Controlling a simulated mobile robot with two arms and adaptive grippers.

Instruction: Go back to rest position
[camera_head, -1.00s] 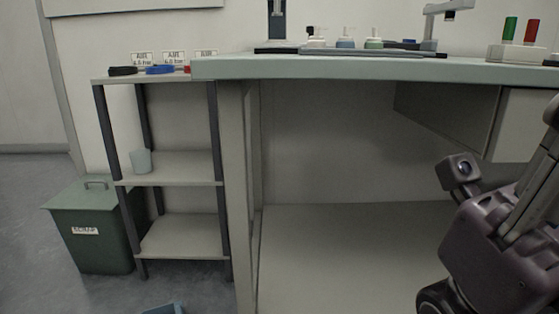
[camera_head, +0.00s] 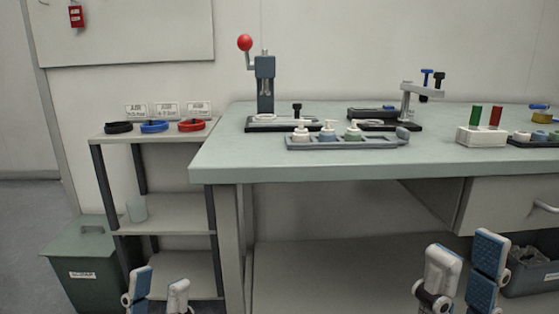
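My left gripper (camera_head: 158,291) shows at the bottom left of the head view, in front of the shelf rack. Its two fingers stand apart with nothing between them. My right gripper (camera_head: 464,272) shows at the bottom right, in front of the workbench. Its two blue-padded fingers are spread and empty. Both grippers point upward in the picture and appear clear of the furniture. The rest of both arms is below the frame.
The green workbench (camera_head: 300,172) bears a press (camera_head: 265,85), a tray of pump caps (camera_head: 340,143) and a clamp fixture (camera_head: 408,100). A rack (camera_head: 165,200) holds coloured rings on top. A green scrap bin (camera_head: 85,265) stands at left. A grey bin (camera_head: 530,272) sits under the drawer.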

